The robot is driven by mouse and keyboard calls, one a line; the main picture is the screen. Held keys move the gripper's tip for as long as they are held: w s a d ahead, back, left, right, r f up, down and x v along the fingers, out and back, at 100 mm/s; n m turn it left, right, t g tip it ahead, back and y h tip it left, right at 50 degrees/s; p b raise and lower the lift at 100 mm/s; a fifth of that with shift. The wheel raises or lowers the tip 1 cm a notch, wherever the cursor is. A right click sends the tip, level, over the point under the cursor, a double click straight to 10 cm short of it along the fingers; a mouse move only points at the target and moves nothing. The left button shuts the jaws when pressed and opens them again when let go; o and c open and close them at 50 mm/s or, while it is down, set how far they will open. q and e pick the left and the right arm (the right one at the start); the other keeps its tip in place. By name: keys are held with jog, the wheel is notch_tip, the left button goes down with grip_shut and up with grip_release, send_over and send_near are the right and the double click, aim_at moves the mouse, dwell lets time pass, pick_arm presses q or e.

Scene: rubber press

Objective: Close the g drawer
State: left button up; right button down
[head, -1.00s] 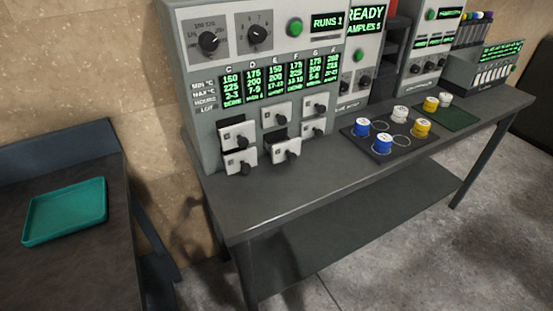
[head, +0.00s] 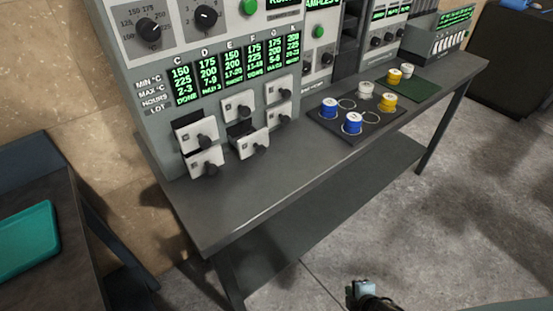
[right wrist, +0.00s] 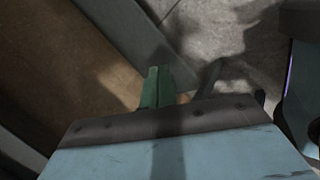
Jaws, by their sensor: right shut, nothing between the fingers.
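Several small white drawers with black knobs sit in the front of the grey press cabinet (head: 140,100) in the head view. The top left drawer (head: 186,136) and the lower middle drawer (head: 243,146) stand out with dark gaps above their fronts. The upper middle drawer (head: 232,105) and the right-hand drawers (head: 274,90) look flush. My right gripper (head: 358,289) is low at the bottom edge, well away from the drawers. Its green fingers (right wrist: 157,88) are shut and empty. My left gripper is out of view.
The grey bench (head: 215,215) has clear room before the drawers. A dark tray (head: 352,133) with blue, white and yellow pots stands to their right, and a green mat (head: 418,92) lies beyond. A teal tray (head: 25,245) lies on the left table. Open floor lies in front.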

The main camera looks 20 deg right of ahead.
aim_at(264, 151)
jog(key=w+a+r+n+t+y, duration=0.1)
jog(key=w+r+n+t, duration=0.3)
jog(key=w+r+n, duration=0.55)
jog(key=w+a+r+n+t+y+b, duration=0.1)
jog(key=w+a+r+n+t+y, duration=0.15)
jog(key=r+n, duration=0.45)
jog(key=w+a+r+n+t+y, duration=0.15)
jog(key=a+r+n, duration=0.25)
jog(key=r, duration=0.7)
jog(key=w+a+r+n+t+y+b, duration=0.1)
jog(key=a+r+n+y, duration=0.3)
jog(key=r, duration=0.6)
jog(key=shift+n+h, duration=0.55)
jog(key=shift+h, duration=0.15)
jog(key=x, duration=0.2)
jog(key=p+x, duration=0.1)
jog(key=x, duration=0.1)
jog(key=p+x, duration=0.1)
jog(key=x, duration=0.1)
jog(key=shift+w+d+f, duration=0.15)
jog(key=shift+w+f, duration=0.1)
jog(key=shift+w, duration=0.2)
jog(key=x, duration=0.5)
jog(key=shift+w+f, duration=0.1)
jog(key=shift+f, duration=0.1)
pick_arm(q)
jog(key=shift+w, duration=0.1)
pick_arm(e)
jog(key=shift+w+a, duration=0.3)
jog(key=shift+w, duration=0.25)
